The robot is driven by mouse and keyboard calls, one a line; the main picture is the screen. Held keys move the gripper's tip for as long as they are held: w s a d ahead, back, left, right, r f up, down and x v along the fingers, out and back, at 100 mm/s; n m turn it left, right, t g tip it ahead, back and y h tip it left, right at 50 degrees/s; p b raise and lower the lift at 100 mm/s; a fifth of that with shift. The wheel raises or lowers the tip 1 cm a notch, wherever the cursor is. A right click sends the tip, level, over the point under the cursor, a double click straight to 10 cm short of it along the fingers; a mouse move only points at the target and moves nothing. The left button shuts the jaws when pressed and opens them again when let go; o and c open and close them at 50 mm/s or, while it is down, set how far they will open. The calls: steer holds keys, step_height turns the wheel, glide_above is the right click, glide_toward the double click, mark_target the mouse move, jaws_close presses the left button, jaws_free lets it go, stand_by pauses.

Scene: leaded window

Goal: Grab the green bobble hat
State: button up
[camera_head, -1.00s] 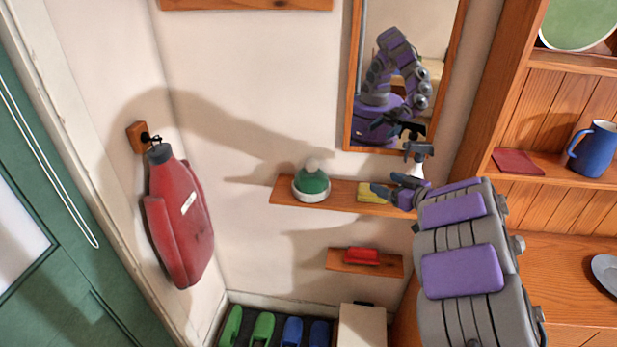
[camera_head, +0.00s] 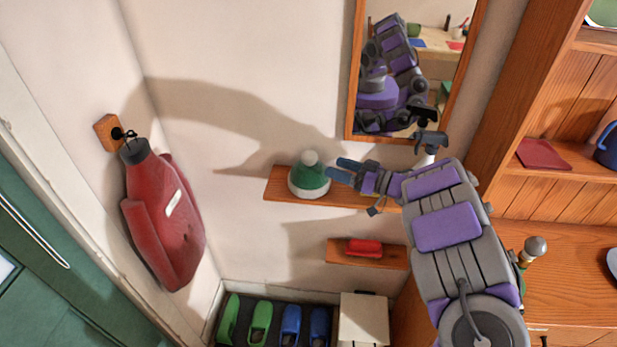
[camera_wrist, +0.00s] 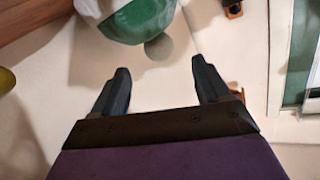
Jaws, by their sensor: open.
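The green bobble hat (camera_head: 311,177) has a white brim and a white bobble and sits upright on the left part of the upper wooden shelf (camera_head: 277,184). My gripper (camera_head: 340,169) is just to the right of the hat in the head view, with its fingers pointing left at it. In the wrist view the hat (camera_wrist: 136,22) is at the top, beyond the fingertips, with its bobble hanging toward the space between them. My gripper (camera_wrist: 163,77) is open there, and nothing is between its fingers. Whether a fingertip touches the hat is unclear.
A mirror (camera_head: 408,75) hangs above the shelf, and a spray bottle (camera_head: 428,147) stands near my arm. A lower shelf (camera_head: 340,258) holds a red object (camera_head: 364,247). A red jacket (camera_head: 163,225) hangs at the left. Wall space left of the hat is clear.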

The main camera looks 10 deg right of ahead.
mark_target(310, 156)
steer(key=x, duration=0.3)
steer(key=shift+w+a+b, duration=0.2)
steer(key=shift+w+b, duration=0.15)
steer(key=shift+b, duration=0.05)
steer(key=shift+x, duration=0.8)
steer(key=b+x, duration=0.2)
steer(key=x, duration=0.2)
steer(key=shift+w+a+r, duration=0.1)
steer(key=shift+w+a, duration=0.05)
steer(key=shift+w, duration=0.05)
steer(key=c, duration=1.4)
steer(key=shift+r, duration=0.1)
